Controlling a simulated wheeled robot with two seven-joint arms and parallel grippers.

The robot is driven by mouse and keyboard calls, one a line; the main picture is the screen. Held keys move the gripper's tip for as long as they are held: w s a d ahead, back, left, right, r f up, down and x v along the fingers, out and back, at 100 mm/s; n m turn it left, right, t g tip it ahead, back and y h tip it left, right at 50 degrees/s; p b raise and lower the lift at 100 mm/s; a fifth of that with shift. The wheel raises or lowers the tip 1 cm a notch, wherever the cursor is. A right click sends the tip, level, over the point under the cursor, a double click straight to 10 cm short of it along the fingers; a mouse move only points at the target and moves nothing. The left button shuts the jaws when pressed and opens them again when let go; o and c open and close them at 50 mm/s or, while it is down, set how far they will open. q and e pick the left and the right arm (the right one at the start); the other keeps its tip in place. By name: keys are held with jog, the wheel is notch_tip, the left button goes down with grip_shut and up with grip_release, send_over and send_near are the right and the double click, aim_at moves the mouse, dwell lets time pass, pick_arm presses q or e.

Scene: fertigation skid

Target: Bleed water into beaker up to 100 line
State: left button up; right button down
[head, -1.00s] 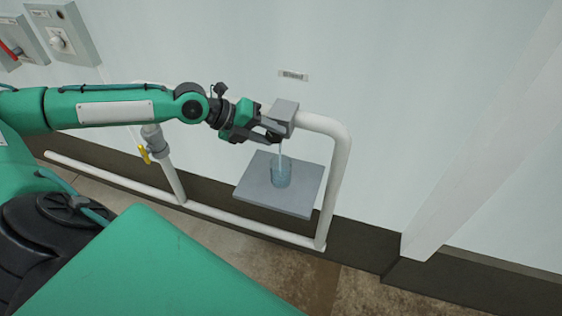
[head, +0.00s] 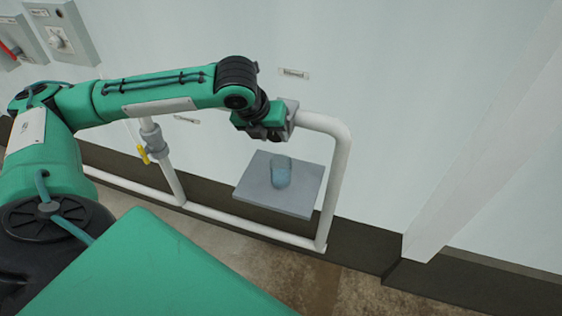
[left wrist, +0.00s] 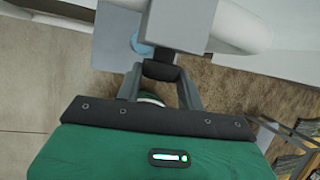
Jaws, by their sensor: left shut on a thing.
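A clear beaker (head: 282,173) stands upright on the grey shelf (head: 302,203), with bluish water in its lower and middle part. Its scale lines are too small to read. A grey outlet block (head: 291,110) on the white pipe is above it; no stream shows below it now. My left gripper (head: 272,132) is at the block. In the left wrist view, my left gripper (left wrist: 160,88) is shut on a dark valve knob (left wrist: 161,71) under the block (left wrist: 180,22). A blue bit of the beaker (left wrist: 142,46) shows there, mostly hidden. My right gripper is not in view.
The white pipe (head: 339,170) bends down right of the shelf and runs low along the wall. A yellow-handled valve (head: 143,155) is on the pipe at left. Wall boxes (head: 60,38) are at upper left. Floor in front is clear.

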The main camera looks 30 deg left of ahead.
pick_arm(q)
jog(key=shift+w+a+r, duration=0.15)
jog(key=shift+w+r, duration=0.1)
jog(key=shift+r, duration=0.05)
jog(key=shift+a+h, duration=0.2)
jog(key=shift+h, duration=0.3)
jog(key=shift+a+n+t+h, duration=0.1)
jog(key=shift+n+t+h, duration=0.3)
jog(key=shift+h, duration=0.6)
jog(key=shift+t+h, duration=0.3)
jog(key=shift+s+a+f+h, duration=0.1)
jog(key=shift+a+h, duration=0.1)
jog(key=shift+h, duration=0.3)
jog(key=shift+n+t+h+p, duration=0.4)
jog(key=shift+t+h+p, duration=0.2)
jog(key=shift+h, duration=0.6)
jog(key=shift+f, duration=0.1)
dwell(4.1)
